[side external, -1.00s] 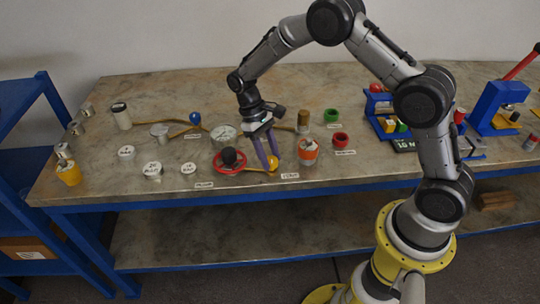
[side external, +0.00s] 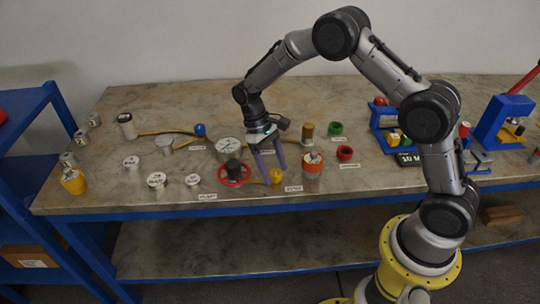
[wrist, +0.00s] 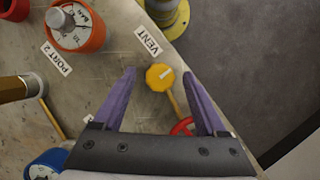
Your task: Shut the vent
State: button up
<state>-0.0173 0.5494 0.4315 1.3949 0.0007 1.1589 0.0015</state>
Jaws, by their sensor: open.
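The vent is a yellow faceted knob (wrist: 160,77) with a short white mark on top, beside a VENT label (wrist: 148,41) in the wrist view. In the side view the knob (side external: 276,177) sits near the bench's front edge. A yellow pipe runs from it toward a red handwheel (side external: 235,174) with a dark centre. My gripper (wrist: 159,74) is open with its two purple fingers pointing at the knob, one on each side of it in the wrist picture. The side view shows my gripper (side external: 274,173) low at the knob; I cannot tell whether the fingers touch it.
An orange vessel (side external: 313,168) stands close right of the knob; its grey top (wrist: 73,26) shows beside a PORT 2 label. A round gauge (side external: 229,145) lies behind the handwheel. Red (side external: 345,153) and green (side external: 335,128) rings are farther right. The bench's front edge is near.

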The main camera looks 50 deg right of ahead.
jog(key=v, duration=1.3)
jog(key=shift+r, duration=0.3)
jog(key=s+r+t, duration=0.3)
jog(key=s+r, duration=0.3)
jog(key=r, duration=0.3)
jog(key=s+r+t, duration=0.2)
jog(key=s+r, duration=0.4)
jog(key=r, duration=0.3)
jog(key=s+t, duration=0.3)
jog(key=s, duration=0.8)
jog(key=s+f+t, duration=0.2)
jog(key=s+f, duration=0.4)
jog(key=f, duration=0.1)
jog(key=shift+d+f, duration=0.35)
jog(key=shift+f, duration=0.05)
